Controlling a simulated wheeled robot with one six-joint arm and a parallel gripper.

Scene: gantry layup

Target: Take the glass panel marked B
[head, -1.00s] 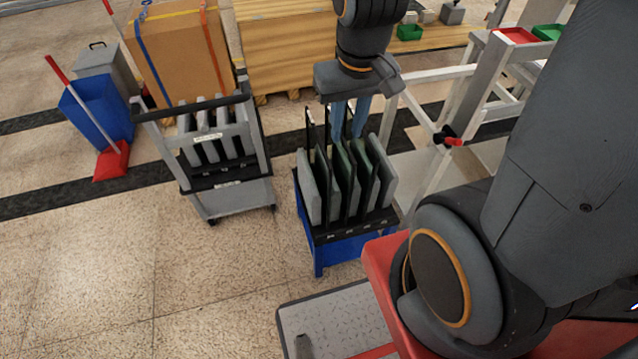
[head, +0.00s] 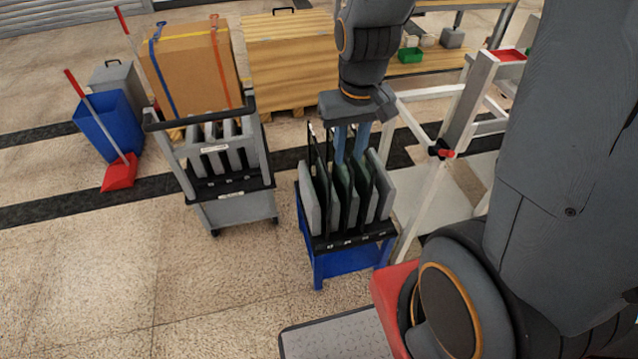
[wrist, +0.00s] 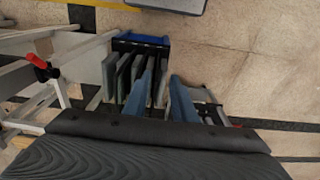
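A blue rack (head: 345,262) holds several upright dark glass panels (head: 322,190) between grey padded dividers (head: 385,190). Small pale labels (head: 348,243) run along its black front edge, but their letters are too small to read, so I cannot tell which panel is B. My gripper (head: 351,160) points down over the rack, its two blue fingers apart.
A grey cart (head: 235,208) with similar padded slots stands left of the rack. A white frame (head: 418,190) with a red-handled clamp (head: 445,153) is close on the right. Behind are a strapped cardboard box (head: 195,70) and a wooden crate (head: 290,60). Floor in front-left is clear.

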